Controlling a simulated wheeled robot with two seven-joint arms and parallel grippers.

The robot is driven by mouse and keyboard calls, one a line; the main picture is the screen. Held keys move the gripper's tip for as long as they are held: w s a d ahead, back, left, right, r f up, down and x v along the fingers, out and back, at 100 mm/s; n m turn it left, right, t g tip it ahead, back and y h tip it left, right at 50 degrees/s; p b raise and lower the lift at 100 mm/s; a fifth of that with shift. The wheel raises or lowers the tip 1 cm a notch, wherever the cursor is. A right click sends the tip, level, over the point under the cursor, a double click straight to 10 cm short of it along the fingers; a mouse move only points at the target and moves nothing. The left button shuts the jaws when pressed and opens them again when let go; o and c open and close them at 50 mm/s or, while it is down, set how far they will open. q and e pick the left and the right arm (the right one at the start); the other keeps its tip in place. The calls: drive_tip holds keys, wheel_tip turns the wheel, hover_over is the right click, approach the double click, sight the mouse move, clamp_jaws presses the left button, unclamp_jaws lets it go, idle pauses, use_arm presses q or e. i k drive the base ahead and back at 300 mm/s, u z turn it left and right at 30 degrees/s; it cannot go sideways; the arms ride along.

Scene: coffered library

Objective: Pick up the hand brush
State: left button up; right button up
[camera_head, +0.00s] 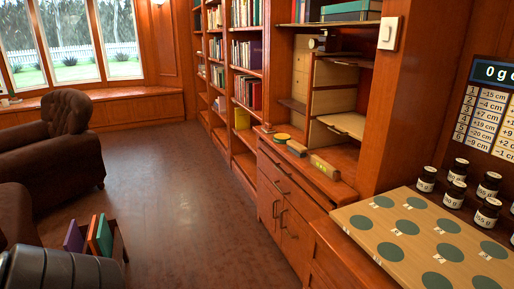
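No hand brush can be made out for sure. Several small things lie on the ledge of the wooden cabinet (310,175) at centre right. One is a short greyish block (297,147), which may be the brush, but it is too small to tell. Beside it are a round green and yellow item (282,138) and a longer yellowish piece (324,166) nearer to me. Neither of my grippers is in view.
A board with green discs (409,227) and several dark jars (457,170) stand at the right. Bookshelves (245,62) line the wall behind. A brown armchair (62,145) and a small book rack (116,242) are at the left. The floor (180,200) between is clear.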

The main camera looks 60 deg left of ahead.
sight(297, 149)
drive_tip(key=u, duration=2.45)
drive_tip(key=i, duration=0.95)
